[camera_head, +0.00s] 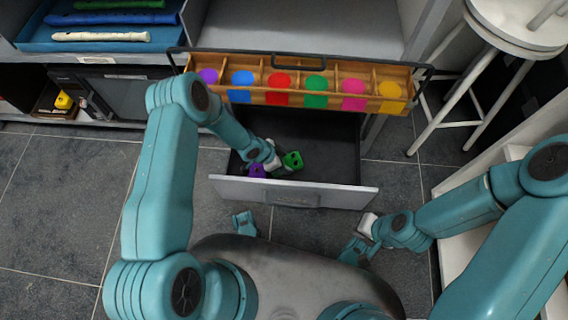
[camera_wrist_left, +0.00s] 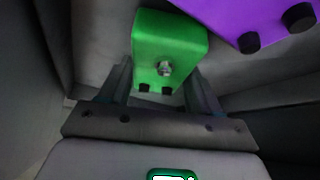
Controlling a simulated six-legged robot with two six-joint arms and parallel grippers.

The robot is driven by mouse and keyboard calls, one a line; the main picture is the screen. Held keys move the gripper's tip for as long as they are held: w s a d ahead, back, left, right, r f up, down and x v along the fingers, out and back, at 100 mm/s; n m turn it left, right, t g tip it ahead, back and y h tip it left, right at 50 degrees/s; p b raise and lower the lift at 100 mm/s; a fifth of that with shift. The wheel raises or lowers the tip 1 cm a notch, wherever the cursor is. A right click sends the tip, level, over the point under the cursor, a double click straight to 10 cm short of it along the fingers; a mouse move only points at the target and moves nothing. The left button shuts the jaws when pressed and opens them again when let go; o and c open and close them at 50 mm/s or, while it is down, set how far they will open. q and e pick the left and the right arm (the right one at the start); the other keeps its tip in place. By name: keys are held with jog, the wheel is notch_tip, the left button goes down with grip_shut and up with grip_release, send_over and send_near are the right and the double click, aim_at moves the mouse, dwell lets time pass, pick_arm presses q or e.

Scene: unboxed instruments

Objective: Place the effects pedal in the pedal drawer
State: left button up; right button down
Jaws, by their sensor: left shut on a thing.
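A green effects pedal (camera_head: 293,161) is inside the open drawer (camera_head: 336,192). My left gripper (camera_head: 281,163) reaches down into the drawer and is shut on this pedal. In the left wrist view the green pedal (camera_wrist_left: 168,45) sits between the two fingers (camera_wrist_left: 160,85), with a metal knob and dark feet showing. A purple pedal (camera_head: 257,171) lies in the drawer just left of it, and it also shows in the left wrist view (camera_wrist_left: 250,15). My right gripper (camera_head: 367,226) is outside the drawer at the lower right; its fingers are too small to read.
A wooden divided tray (camera_head: 330,99) with coloured spots stands above the drawer. A white stool (camera_head: 490,40) is at the upper right. White shelving (camera_head: 465,190) stands at the right. Recorders lie in a blue tray (camera_head: 40,42) at the upper left. The right part of the drawer is clear.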

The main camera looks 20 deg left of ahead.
pick_arm(q)
jog(key=shift+f, duration=0.6)
jog(key=shift+r, duration=0.15)
pick_arm(e)
jog(key=shift+w+f, duration=0.15)
jog(key=shift+f, duration=0.05)
jog(key=shift+f, duration=0.1)
pick_arm(q)
jog(key=shift+f, duration=0.25)
jog(key=o, duration=1.4)
jog(key=shift+c, duration=0.2)
pick_arm(e)
jog(key=shift+w+f, duration=0.1)
jog(key=shift+w, duration=0.05)
pick_arm(q)
jog(key=shift+r, duration=0.1)
jog(key=shift+r, duration=0.25)
jog(key=p+v, duration=0.5)
jog(key=v, duration=0.6)
jog(key=shift+a+r, duration=0.15)
jog(key=shift+r, duration=0.15)
pick_arm(e)
jog(key=shift+g, duration=0.3)
jog(key=r, duration=0.1)
jog(key=s+r, duration=0.1)
jog(key=r, duration=0.1)
jog(key=s+a+r, duration=0.1)
jog(key=r, duration=0.1)
jog(key=shift+s, duration=0.15)
